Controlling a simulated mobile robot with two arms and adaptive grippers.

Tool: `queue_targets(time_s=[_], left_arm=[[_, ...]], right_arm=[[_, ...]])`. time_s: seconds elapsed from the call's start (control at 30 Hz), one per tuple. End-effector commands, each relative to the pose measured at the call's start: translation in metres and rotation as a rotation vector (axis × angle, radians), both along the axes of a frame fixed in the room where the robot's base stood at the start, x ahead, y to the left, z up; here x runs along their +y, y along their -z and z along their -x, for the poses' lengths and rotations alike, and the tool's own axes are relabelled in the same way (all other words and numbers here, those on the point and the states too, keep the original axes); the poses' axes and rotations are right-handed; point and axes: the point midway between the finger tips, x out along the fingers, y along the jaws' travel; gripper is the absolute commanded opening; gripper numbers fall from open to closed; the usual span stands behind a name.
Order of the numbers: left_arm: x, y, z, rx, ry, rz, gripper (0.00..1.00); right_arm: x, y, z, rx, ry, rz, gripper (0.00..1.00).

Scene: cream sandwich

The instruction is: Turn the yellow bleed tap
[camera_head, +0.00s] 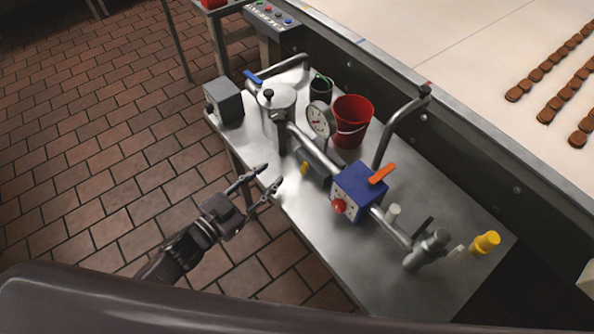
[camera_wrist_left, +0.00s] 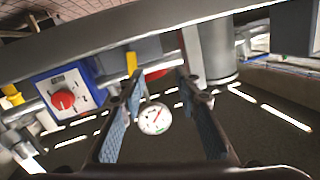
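A small yellow tap (camera_head: 304,168) hangs below the steel pipe, left of the blue box, in the head view. In the left wrist view the yellow tap (camera_wrist_left: 131,62) shows just beyond the left finger's tip, pointing down. My left gripper (camera_head: 272,174) is open and empty at the table's near edge, a little left of the tap. The gap between its fingers also shows in the left wrist view (camera_wrist_left: 158,88). Tap and fingers look apart; the exact distance is hard to tell. My right gripper is in neither view.
A blue box (camera_head: 352,196) with a red knob (camera_head: 339,206) and orange lever (camera_head: 382,173) sits right of the tap. A gauge (camera_head: 320,120), steel pot (camera_head: 277,105) and red bucket (camera_head: 352,121) stand behind. A yellow-capped part (camera_head: 486,242) is far right. Open floor lies left.

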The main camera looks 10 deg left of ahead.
Motion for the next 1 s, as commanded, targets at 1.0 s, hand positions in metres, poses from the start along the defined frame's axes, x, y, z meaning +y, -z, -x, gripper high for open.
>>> queue_targets(time_s=[1.0], left_arm=[[-0.073, 0.002, -0.028, -0.06, 0.215, 0.04, 0.3]], right_arm=[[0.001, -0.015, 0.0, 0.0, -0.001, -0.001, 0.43]])
